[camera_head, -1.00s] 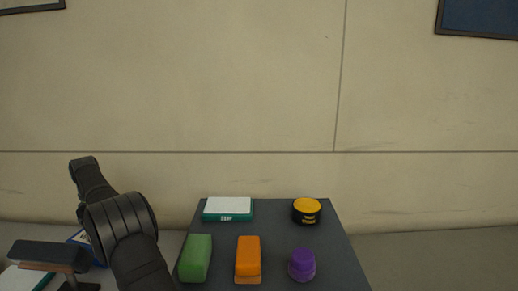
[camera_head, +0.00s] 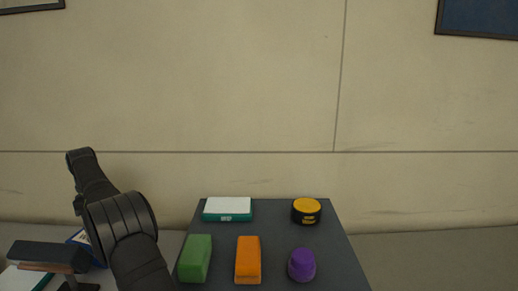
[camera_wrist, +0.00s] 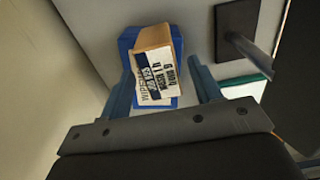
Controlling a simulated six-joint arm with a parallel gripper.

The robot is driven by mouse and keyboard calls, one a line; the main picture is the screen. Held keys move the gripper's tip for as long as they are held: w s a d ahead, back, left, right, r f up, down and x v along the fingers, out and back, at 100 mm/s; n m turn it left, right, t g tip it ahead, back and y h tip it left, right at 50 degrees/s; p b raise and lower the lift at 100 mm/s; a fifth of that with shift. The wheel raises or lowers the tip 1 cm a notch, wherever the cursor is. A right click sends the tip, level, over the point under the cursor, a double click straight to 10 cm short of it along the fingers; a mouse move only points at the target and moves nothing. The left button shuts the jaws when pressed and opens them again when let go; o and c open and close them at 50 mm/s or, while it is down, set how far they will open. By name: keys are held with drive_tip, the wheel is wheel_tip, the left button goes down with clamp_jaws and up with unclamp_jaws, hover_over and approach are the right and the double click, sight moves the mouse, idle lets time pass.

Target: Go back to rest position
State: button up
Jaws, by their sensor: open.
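My gripper (camera_wrist: 160,72) shows in the wrist view with its two blue-grey fingers apart. Between and beyond the fingers is a small brown and white box (camera_wrist: 155,68) with printed text. It sits in or on a blue container (camera_wrist: 127,42); exactly how it rests there is unclear. Nothing is visibly gripped. In the head view my arm stands at the left, and my gripper itself cannot be made out. Part of the blue container (camera_head: 78,237) shows behind my arm.
A dark mat (camera_head: 275,225) holds a green block (camera_head: 196,258), an orange block (camera_head: 248,259), a purple round item (camera_head: 302,265), a yellow-topped black tin (camera_head: 306,211) and a white-and-green box (camera_head: 228,209). A dark raised stand (camera_head: 45,256) is at lower left. A wall is behind.

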wheel_tip(320, 180, up, 7)
drive_tip(key=shift+f, duration=0.1)
wheel_tip(320, 180, down, 12)
drive_tip(key=shift+r, duration=0.2)
wheel_tip(320, 180, up, 4)
drive_tip(key=shift+r, duration=0.25)
drive_tip(key=w+d+r, duration=0.2)
drive_tip(key=d+r, duration=0.9)
drive_tip(key=r, duration=0.1)
drive_tip(key=s+a, duration=0.7)
drive_tip(key=s, duration=0.6)
drive_tip(key=s+a, duration=0.7)
drive_tip(key=s, duration=0.6)
drive_tip(key=shift+a+f, duration=0.15)
drive_tip(key=shift+o, duration=0.4)
